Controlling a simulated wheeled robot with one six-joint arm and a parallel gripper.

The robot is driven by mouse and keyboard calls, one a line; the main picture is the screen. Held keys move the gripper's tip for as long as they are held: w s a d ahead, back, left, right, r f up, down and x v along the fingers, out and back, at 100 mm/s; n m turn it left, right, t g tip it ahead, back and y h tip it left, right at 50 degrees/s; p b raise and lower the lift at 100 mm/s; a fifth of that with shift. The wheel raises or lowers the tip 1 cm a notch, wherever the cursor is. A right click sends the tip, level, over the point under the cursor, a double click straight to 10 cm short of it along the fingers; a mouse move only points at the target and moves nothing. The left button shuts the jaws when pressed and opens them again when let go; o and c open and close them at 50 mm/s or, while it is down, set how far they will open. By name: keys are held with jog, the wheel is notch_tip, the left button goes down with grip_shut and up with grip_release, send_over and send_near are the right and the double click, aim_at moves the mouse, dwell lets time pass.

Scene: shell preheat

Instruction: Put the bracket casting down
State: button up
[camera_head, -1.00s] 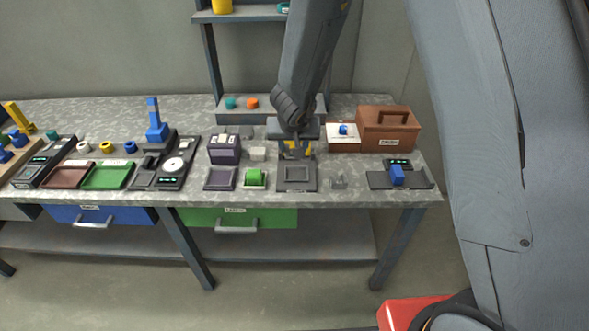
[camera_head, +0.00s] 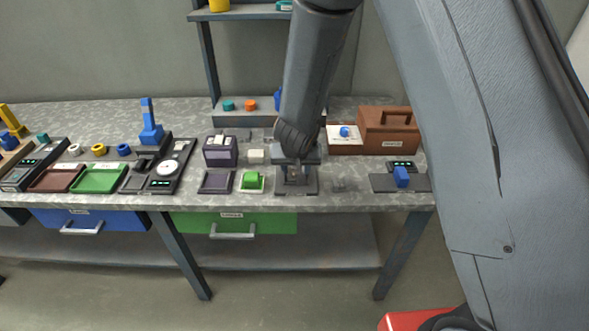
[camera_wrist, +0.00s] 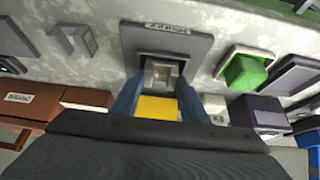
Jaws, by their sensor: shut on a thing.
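The grey bracket casting (camera_wrist: 162,72) is between my gripper's fingers in the wrist view. My gripper (camera_wrist: 158,92) is shut on it, with a yellow block-like part showing nearer the camera. The casting is over the middle of a dark square plate (camera_wrist: 128,40) with a raised rim and a label. I cannot tell whether the casting touches the plate. In the head view my gripper (camera_head: 297,178) is low over the same plate (camera_head: 311,188), and my wrist hides most of the casting.
A small grey bracket-shaped piece (camera_head: 339,185) stands right of the plate; it also shows in the wrist view (camera_wrist: 72,40). A green block (camera_head: 251,180) on a tray is to the left.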

jog(key=shift+f, duration=0.15)
jog(key=o, duration=1.1)
jog(key=shift+r, duration=0.4)
jog(key=p+v, duration=0.4)
jog(key=v, duration=0.7)
jog(key=shift+s+d+r, duration=0.1)
jog(key=shift+s+r, duration=0.15)
jog(key=shift+r, duration=0.1)
jog(key=s+d+r+g, duration=0.1)
jog(key=s+d+r, duration=0.1)
jog(key=s+d, duration=0.3)
jog(key=s+d+r+g, duration=0.1)
jog(key=s+d+r, duration=0.2)
jog(key=s+d, duration=0.3)
jog(key=s+d+r+g, duration=0.2)
jog(key=s+d, duration=0.3)
jog(key=d, duration=0.1)
jog(key=shift+s+r, duration=0.25)
jog(key=shift+s, duration=0.15)
jog(key=shift+a, duration=0.1)
